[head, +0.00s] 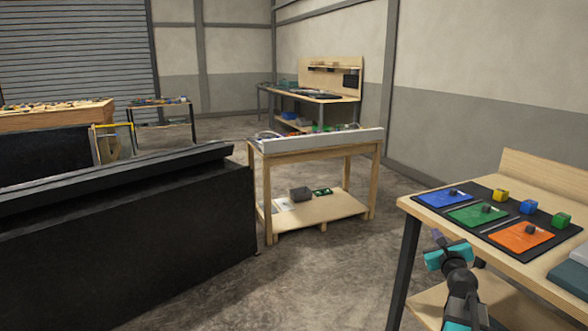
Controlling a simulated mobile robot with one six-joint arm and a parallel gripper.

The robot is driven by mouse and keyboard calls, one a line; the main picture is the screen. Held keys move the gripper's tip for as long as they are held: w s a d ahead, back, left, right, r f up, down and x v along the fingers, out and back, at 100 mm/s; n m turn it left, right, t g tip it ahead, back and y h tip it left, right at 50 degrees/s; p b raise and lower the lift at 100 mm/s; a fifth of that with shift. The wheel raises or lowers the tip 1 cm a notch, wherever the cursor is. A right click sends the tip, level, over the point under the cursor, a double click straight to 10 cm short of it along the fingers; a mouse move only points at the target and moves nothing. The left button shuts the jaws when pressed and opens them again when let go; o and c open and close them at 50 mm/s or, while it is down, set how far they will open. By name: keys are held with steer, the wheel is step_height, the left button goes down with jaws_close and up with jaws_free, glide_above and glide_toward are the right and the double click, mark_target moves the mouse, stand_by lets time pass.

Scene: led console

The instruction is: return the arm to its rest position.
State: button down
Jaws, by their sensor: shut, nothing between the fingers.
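My arm (458,282), dark with teal parts, rises from the bottom edge at the right, in front of the work table (445,240). My gripper (437,238) is at its upper end, small and dark, beside the table's left front edge. It looks shut and holds nothing. The gripper appears apart from the panels.
A wooden cart (318,146) stands mid-room. A black counter (120,240) fills the left. Concrete floor (310,280) lies open between counter and table.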

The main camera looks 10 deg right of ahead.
steer(key=w+a+f+n+g+y, duration=0.15)
steer(key=a+f+n+y, duration=0.25)
steer(key=a+f+n, duration=0.55)
steer(key=a+f+n+g+y, duration=0.3)
steer(key=a+f+n, duration=0.25)
steer(key=a, duration=0.65)
steer(key=s+a+f+n+g+y, duration=0.1)
steer(key=s+a+f+n+g, duration=0.2)
steer(key=s+a+f+n, duration=0.25)
steer(key=s+a+f+n+g, duration=0.3)
steer(key=a+f+n, duration=0.1)
steer(key=a+f, duration=0.35)
steer(key=s+a+f+n+g+h+p, duration=0.1)
steer(key=s+f+n+g, duration=0.2)
steer(key=s+f, duration=0.5)
steer(key=s+a+f+n+g+h+p, duration=0.1)
steer(key=s+f+n+g, duration=0.2)
steer(key=s+f, duration=0.6)
steer(key=s+a+f+n+g+h+p, duration=0.1)
steer(key=s+f+n+g, duration=0.3)
steer(key=s, duration=1.9)
step_height(320, 180, down, 5)
steer(key=shift+r+g, duration=0.2)
steer(key=shift+g, duration=0.45)
steer(key=shift+w+d, duration=0.1)
steer(key=shift+d, duration=0.1)
